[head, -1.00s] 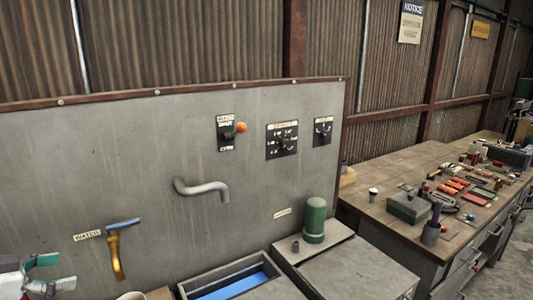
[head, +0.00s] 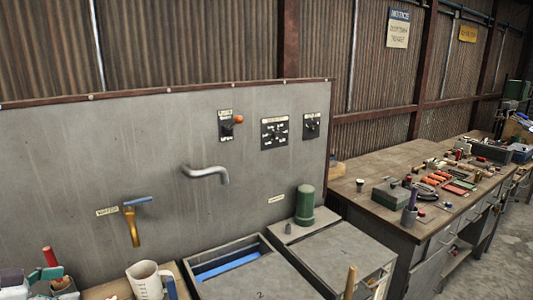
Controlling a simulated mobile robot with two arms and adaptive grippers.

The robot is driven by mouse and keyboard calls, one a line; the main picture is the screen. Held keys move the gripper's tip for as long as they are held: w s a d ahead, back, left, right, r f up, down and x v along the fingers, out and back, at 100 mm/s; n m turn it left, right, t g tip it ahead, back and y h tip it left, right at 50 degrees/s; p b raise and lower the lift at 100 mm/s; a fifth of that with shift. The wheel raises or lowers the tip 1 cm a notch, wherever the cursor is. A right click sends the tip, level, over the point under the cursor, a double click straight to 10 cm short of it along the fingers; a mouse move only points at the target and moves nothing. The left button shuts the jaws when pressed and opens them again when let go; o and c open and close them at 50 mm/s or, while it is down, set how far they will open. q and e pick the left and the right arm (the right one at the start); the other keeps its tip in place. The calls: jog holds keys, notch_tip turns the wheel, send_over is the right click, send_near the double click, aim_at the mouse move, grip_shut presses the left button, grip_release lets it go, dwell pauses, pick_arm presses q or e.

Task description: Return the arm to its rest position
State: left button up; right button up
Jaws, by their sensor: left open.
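My left gripper (head: 56,278) is at the bottom left corner of the head view, partly cut off by the frame edge. Its teal finger parts show, and it is open with nothing seen held in it. It is in front of the grey panel, below and left of the water tap (head: 133,222), apart from it. My right gripper is not in view.
A white measuring jug (head: 146,281) stands right of my left gripper, near a red-handled item (head: 50,256). A cluttered workbench (head: 350,195) is at right.

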pick_arm(q)
jog(key=s+d+f+g, duration=0.3)
jog(key=s+d+f, duration=0.35)
jog(key=f, duration=0.35)
jog(key=s+d+f+g, duration=0.2)
jog(key=s+d+f, duration=0.3)
jog(key=s+f, duration=0.3)
jog(key=s+d+f+n+g+y, duration=0.1)
jog(key=s+d+f+n+y, duration=0.15)
jog(key=s+d+y, duration=0.2)
jog(key=s+d+f+n+g+y, duration=0.1)
jog(key=s+d+n+y, duration=0.2)
jog(key=s+d, duration=0.25)
notch_tip(320, 180, down, 37)
jog(key=s+g+b, duration=0.1)
jog(key=b, duration=0.9)
jog(key=s+a+f+b, duration=0.1)
jog(key=s+f+b, duration=0.3)
jog(key=s+f, duration=0.4)
jog(key=s+a+f+g+b, duration=0.1)
jog(key=s+f+b, duration=0.3)
jog(key=f, duration=1.2)
jog(key=s, duration=0.4)
jog(key=shift+s+a, duration=0.3)
jog(key=shift+s, duration=0.1)
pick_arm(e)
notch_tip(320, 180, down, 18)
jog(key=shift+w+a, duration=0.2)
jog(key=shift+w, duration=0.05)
